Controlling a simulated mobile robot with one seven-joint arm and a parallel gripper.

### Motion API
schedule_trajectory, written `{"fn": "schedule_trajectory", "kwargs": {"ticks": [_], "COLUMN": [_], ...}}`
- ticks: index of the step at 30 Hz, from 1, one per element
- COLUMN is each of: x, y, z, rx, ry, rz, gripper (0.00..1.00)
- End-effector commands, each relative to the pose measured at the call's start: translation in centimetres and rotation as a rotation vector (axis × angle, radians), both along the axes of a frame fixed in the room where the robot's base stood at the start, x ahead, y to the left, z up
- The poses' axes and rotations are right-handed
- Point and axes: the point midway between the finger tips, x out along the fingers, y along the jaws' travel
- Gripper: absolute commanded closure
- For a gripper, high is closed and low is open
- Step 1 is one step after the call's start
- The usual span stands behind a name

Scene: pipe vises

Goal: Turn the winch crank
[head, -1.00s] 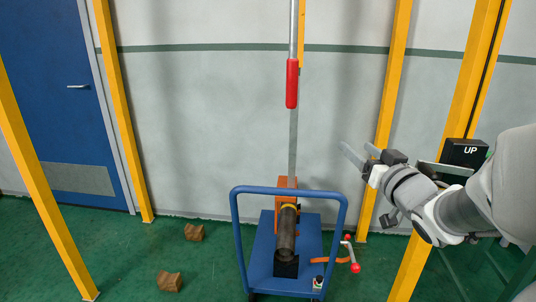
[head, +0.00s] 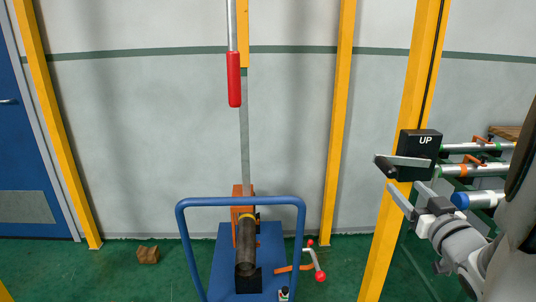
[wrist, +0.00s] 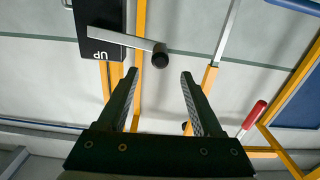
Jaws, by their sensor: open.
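The winch is a black box marked UP (head: 418,143) on a yellow post. Its crank is a flat silver arm (head: 412,161) with a black knob (head: 386,168) at its left end. In the wrist view the crank arm (wrist: 130,38) runs right from the box (wrist: 107,50) to the knob (wrist: 160,57). My gripper (head: 403,188) is open and empty, just below the crank in the head view. In the wrist view the knob appears in line with the gap between my fingertips (wrist: 160,76). No contact is visible, and the remaining depth is unclear.
A blue cart (head: 241,201) carrying a dark pipe (head: 246,248) stands left of the post. A red-handled lever (head: 234,82) hangs above it. A rack with pipes (head: 478,147) is at the right. A wooden block (head: 148,254) lies on the green floor.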

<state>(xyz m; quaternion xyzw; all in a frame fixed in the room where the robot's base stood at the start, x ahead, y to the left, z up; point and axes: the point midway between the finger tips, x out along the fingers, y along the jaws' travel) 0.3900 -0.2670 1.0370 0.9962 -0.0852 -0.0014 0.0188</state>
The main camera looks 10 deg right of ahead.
Motion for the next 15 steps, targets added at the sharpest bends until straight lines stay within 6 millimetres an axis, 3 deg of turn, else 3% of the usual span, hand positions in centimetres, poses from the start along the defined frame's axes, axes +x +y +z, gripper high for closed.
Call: {"fn": "schedule_trajectory", "kwargs": {"ticks": [9,15], "x": [7.1,10.3], "y": [-1.1,-1.8], "z": [-0.4,-0.3], "rx": [0.002,0.001], "ry": [0.0,0.0], "rz": [0.002,0.001], "gripper": [0.33,0.33]}}
